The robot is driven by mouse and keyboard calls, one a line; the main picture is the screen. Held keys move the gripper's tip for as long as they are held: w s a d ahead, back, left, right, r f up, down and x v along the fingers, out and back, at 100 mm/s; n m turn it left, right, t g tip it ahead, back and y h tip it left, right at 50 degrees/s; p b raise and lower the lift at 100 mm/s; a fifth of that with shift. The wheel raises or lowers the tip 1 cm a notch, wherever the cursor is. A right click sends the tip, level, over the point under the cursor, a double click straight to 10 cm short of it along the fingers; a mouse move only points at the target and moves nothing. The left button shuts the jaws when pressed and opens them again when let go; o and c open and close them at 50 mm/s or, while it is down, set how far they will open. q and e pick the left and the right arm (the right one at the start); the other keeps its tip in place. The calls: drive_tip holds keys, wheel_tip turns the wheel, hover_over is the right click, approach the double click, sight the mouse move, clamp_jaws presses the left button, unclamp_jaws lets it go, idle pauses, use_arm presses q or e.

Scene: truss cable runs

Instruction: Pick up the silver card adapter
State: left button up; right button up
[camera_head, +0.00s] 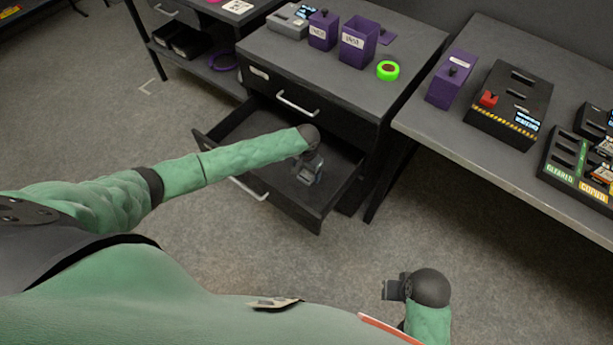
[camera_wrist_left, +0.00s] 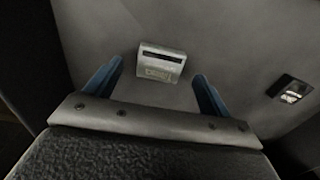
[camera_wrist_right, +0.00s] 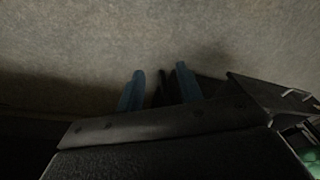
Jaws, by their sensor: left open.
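The silver card adapter (camera_wrist_left: 161,64) is a small pale box with a dark slot and a label. In the left wrist view it lies on the drawer floor, between and just beyond the fingertips. My left gripper (camera_wrist_left: 159,72) is open and empty, its two blue fingers apart on either side of the adapter's outline. In the head view my left gripper (camera_head: 308,176) points down into the open drawer (camera_head: 238,150) and hides the adapter. My right gripper (camera_head: 392,290) is away from the drawer over the floor. Its fingers (camera_wrist_right: 160,76) are apart with nothing between them.
A small dark item with a silver part (camera_wrist_left: 290,90) lies to the right in the left wrist view. Drawer walls surround my left gripper. The cabinet top holds purple bins (camera_head: 358,40) and green tape (camera_head: 388,71). A table (camera_head: 480,165) with boxes stands at right.

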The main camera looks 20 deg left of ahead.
sight(307, 177)
use_arm(q)
drive_tip(key=shift+f, duration=1.35)
use_arm(e)
drive_tip(key=shift+w+a+f, duration=0.1)
drive_tip(key=shift+f, duration=1.1)
use_arm(q)
drive_tip(key=c, duration=1.1)
